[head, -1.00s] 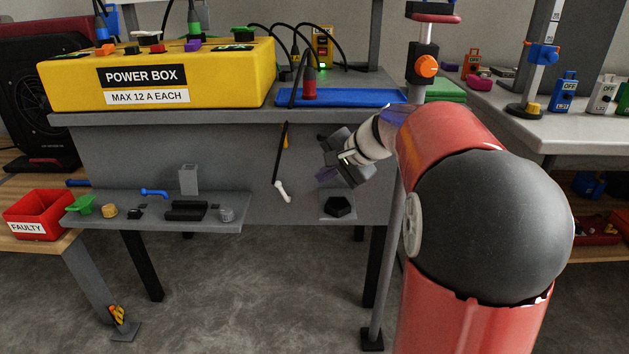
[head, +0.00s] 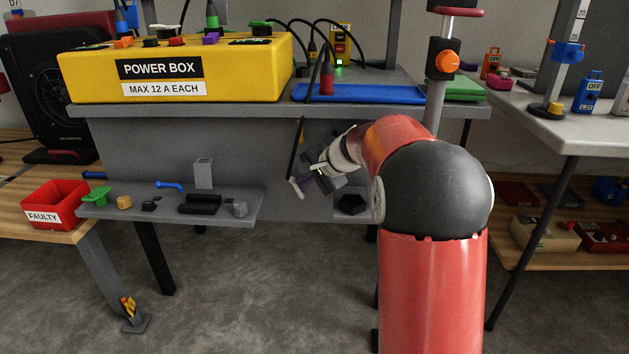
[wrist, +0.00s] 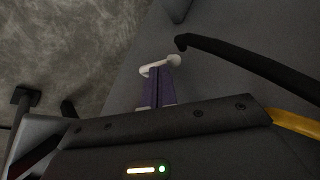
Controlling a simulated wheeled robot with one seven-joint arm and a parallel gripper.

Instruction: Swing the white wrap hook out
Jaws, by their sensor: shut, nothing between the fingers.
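The white wrap hook (head: 296,188) shows at the bench's front panel, by the lower end of a hanging black length (head: 297,150). In the wrist view the white hook (wrist: 158,66) is a short bar with a rounded right end, lying across just beyond my fingertips. My gripper (head: 306,182) is right beside the hook. In the wrist view my gripper (wrist: 158,78) has its purple fingers together with nothing between them. The tips overlap the hook's bar in the picture; I cannot tell whether they touch it.
The black length (wrist: 250,65) ends close to the hook's right end. The yellow power box (head: 175,70) and a blue tray (head: 380,94) are on the bench above. A grey shelf (head: 225,212) with small parts is to the left.

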